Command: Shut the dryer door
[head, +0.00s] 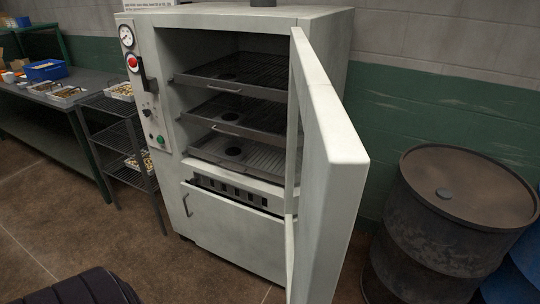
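The dryer (270,18) is a pale grey-green cabinet in the middle of the head view. Its door (332,180) stands wide open, hinged on the right side and swung out toward me. Inside the open chamber are dark rack trays (235,118) on three levels. A lower panel (230,230) with a handle (187,205) is closed. A control strip with a gauge and buttons (133,63) runs down the left front. Neither of my grippers is in view.
A rusty drum (440,235) stands right of the door, with a blue one (522,262) beside it. A wire shelf (118,135) and a workbench (45,105) with trays and a blue bin (45,71) stand left. Brown floor (90,235) in front is mostly clear.

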